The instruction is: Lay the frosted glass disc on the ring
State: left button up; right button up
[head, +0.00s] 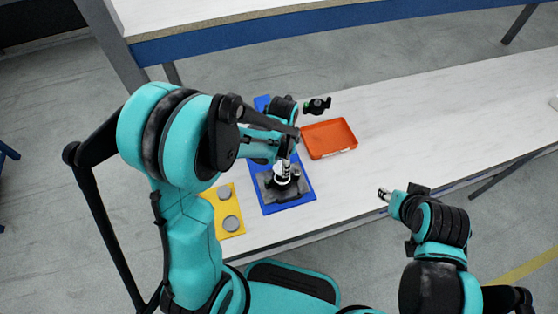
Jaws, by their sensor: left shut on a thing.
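My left gripper (284,169) points down over the blue mat (301,197), just above a dark round fixture (292,188) that looks like the ring. It is shut on a small pale piece, which looks like the frosted glass disc (282,179). The gripper hides much of the disc and ring, and I cannot tell whether they touch. My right gripper (383,193) is off to the right at the table's front edge, away from these things. It is too small to tell whether it is open.
A yellow mat (238,206) with two grey discs (231,223) lies left of the blue mat. An orange tray (328,153) is to the right, with a black object (317,105) behind it. The white table (430,115) is clear further right.

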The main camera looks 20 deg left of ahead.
pick_arm(q)
jog(key=shift+d+m, duration=0.3)
jog(key=shift+f, duration=0.15)
jog(key=shift+a+f+b, duration=0.1)
jog(key=shift+f+b, duration=2.25)
jog(key=shift+f, duration=0.35)
jog(key=shift+s, duration=0.1)
jog(key=o, duration=0.9)
